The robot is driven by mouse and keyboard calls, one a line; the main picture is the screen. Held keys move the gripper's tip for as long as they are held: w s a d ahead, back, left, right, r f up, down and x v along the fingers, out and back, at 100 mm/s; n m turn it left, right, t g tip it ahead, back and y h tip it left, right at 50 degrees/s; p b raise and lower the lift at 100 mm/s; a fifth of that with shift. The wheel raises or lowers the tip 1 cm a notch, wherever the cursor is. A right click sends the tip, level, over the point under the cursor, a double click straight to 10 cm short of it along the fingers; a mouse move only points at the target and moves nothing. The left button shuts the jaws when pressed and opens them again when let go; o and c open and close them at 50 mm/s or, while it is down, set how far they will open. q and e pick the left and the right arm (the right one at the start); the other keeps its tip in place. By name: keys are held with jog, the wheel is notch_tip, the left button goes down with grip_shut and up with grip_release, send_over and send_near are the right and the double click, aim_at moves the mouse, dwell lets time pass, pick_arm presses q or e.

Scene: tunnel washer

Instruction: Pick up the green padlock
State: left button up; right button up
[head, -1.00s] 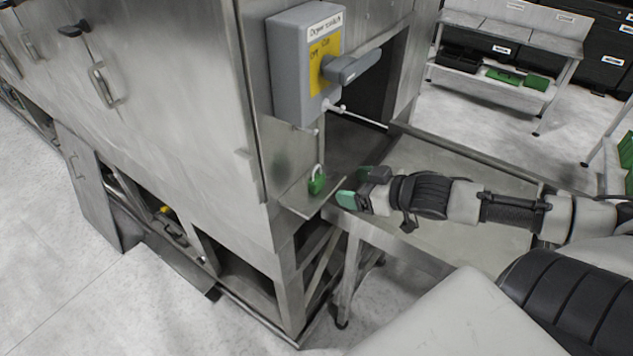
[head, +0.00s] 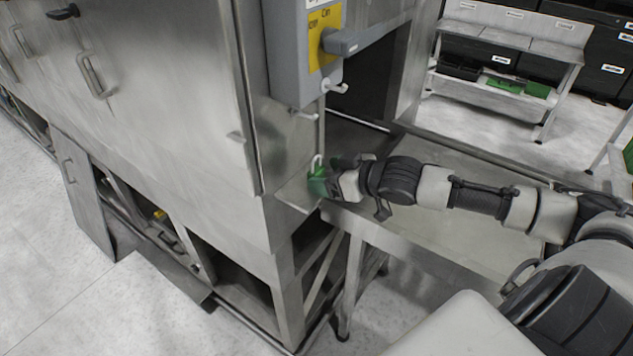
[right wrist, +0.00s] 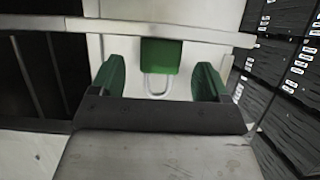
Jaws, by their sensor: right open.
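The green padlock (right wrist: 161,57) has a pale metal shackle and shows between the two green fingers of my right gripper (right wrist: 160,82) in the right wrist view. Clear gaps show on both sides of it, and the gripper is open. In the head view the padlock's shackle (head: 317,163) rises at the washer's corner ledge, with my right gripper (head: 322,182) right at it. The gripper's fingers hide most of the padlock's body there. My left gripper is in neither current view.
A grey switch box (head: 291,60) with a handle (head: 360,38) and hooks is mounted above the padlock. A steel table (head: 440,180) lies under my right arm. The washer's steel side (head: 170,90) stands to the left. A shelf bench (head: 500,50) stands at the back.

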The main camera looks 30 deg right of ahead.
jog(key=shift+b+x, duration=0.35)
jog(key=shift+x, duration=1)
jog(key=c, duration=1)
